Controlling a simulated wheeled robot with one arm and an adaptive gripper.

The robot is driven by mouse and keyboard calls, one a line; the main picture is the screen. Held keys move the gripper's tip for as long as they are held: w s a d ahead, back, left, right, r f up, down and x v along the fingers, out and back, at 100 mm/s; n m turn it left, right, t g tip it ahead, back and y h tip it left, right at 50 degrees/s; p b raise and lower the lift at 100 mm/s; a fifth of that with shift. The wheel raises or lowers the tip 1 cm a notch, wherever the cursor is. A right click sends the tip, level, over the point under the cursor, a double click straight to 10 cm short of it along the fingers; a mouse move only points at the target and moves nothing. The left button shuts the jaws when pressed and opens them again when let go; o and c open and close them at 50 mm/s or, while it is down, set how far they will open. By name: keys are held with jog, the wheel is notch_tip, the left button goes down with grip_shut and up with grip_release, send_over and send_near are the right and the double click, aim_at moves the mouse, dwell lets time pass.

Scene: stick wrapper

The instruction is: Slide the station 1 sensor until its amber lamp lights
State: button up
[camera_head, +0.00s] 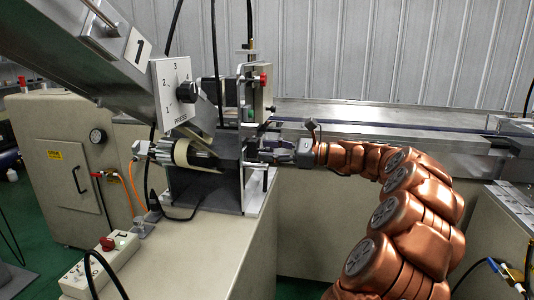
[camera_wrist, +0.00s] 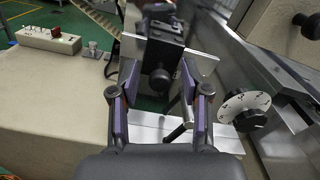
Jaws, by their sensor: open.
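Station 1 carries a plate marked 1 (camera_head: 140,47) on a sloping metal chute. My gripper (camera_head: 268,149) is at the upright metal bracket (camera_head: 246,180) on the station's right side. In the wrist view my gripper (camera_wrist: 160,105) is open, its two purple-padded fingers apart. A dark block (camera_wrist: 165,38) with a round black knob (camera_wrist: 160,79) shows beyond and between the fingers. The knob appears apart from both pads. This block may be the station 1 sensor; I cannot tell for sure. No lit amber lamp can be made out.
A numbered PRESS dial plate (camera_head: 177,90) stands above a pale roller (camera_head: 190,154). A white numbered dial (camera_wrist: 245,108) is right of my fingers. A control box with a red button (camera_head: 106,243) sits at the cabinet's front left. A long metal conveyor (camera_head: 370,113) runs behind my arm.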

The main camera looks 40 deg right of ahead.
jog(key=shift+a, duration=0.1)
grip_shut()
dwell(0.4)
